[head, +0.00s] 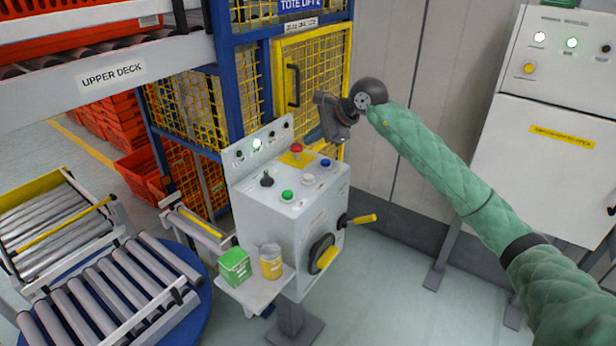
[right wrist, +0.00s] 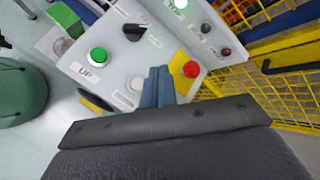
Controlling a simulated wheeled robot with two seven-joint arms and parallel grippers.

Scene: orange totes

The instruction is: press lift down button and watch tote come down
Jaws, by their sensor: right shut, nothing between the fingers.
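The grey control box (head: 265,225) stands at the centre of the head view. Its top carries a green button (head: 287,195), a white button (head: 308,180), a blue button (head: 326,163) and a red mushroom button (head: 297,147) on yellow. In the right wrist view the green button (right wrist: 97,55) is labelled UP; the white button (right wrist: 137,84) has a label I cannot read. My right gripper (head: 333,122) is shut and empty above the box's far right side, apart from the buttons. The blue button is hidden in the wrist view. My left gripper is out of view.
The yellow mesh gate (head: 312,75) of the tote lift stands behind the box. Orange totes (head: 140,172) are at left; the upper deck (head: 110,75) carries more. Roller conveyors (head: 110,295) lie at lower left. A side shelf (head: 258,293) holds a green box and a yellow jar.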

